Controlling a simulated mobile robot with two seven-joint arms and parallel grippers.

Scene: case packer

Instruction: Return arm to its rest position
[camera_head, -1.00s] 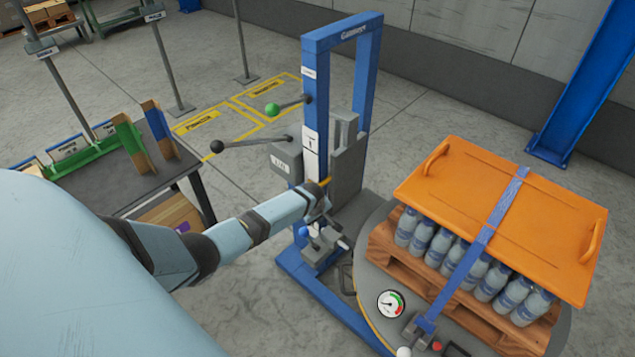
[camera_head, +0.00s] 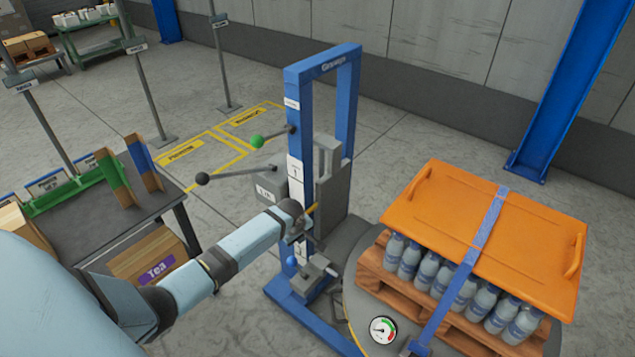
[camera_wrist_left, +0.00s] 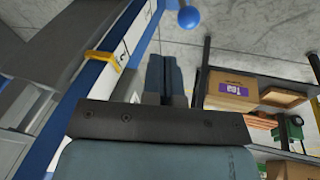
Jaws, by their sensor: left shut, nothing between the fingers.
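My left arm reaches in from the lower left in the head view. My left gripper (camera_head: 303,238) is at its end, small and partly hidden, beside the blue post of the wrapping machine (camera_head: 296,165) and above the blue-knobbed lever (camera_head: 291,261). In the left wrist view the gripper's two dark fingers (camera_wrist_left: 165,78) lie together, shut and empty. The blue knob (camera_wrist_left: 188,18) is beyond them, apart from the fingertips. A yellow handle (camera_wrist_left: 103,60) is to their left. My right gripper is not in view.
An orange cover (camera_head: 490,235) is strapped over bottles on a wooden pallet (camera_head: 372,262) at the right. Levers with a green knob (camera_head: 257,142) and a black knob (camera_head: 202,179) stick out left of the post. A dark table (camera_head: 95,220) stands left, with a Tea box (camera_head: 140,258) below.

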